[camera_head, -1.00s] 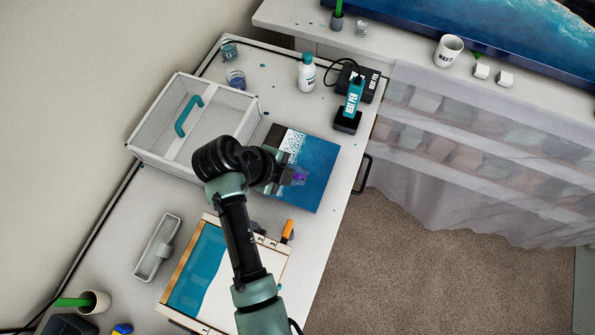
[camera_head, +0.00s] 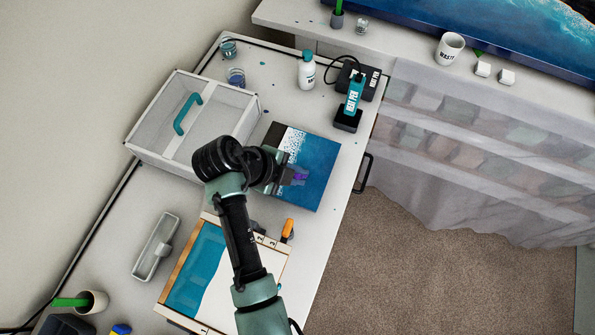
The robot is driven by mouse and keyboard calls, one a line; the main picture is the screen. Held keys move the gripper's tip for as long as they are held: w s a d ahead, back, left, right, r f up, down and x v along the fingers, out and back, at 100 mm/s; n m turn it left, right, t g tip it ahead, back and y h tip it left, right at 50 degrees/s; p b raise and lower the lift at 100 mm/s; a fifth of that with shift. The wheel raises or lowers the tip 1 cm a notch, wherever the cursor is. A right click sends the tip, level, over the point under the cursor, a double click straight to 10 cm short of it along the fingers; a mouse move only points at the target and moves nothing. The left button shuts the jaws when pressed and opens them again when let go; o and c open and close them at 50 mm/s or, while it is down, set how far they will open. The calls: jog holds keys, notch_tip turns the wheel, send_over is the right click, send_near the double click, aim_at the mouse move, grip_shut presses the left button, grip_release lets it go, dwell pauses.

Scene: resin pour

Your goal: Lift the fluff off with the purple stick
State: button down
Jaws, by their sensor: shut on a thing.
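My gripper (camera_head: 285,174) is over the blue and white resin panel (camera_head: 318,160), which lies on the bench. It is shut on the purple stick (camera_head: 299,176), of which only a short purple part shows beside the fingers. The stick's tip is at or just above the panel's blue area; I cannot tell whether it touches. The fluff is too small to make out or is hidden by my gripper and arm. My arm covers the panel's left lower part.
A clear lidded box (camera_head: 215,115) with a teal handle stands left of the panel. A heat pen (camera_head: 352,97) in its stand and a white bottle (camera_head: 306,72) are behind it. A framed pour (camera_head: 192,275), an orange tool (camera_head: 287,229) and an empty tray (camera_head: 149,262) lie nearer.

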jog(key=shift+r+p, duration=2.25)
jog(key=shift+r, duration=0.8)
jog(key=shift+f, duration=0.1)
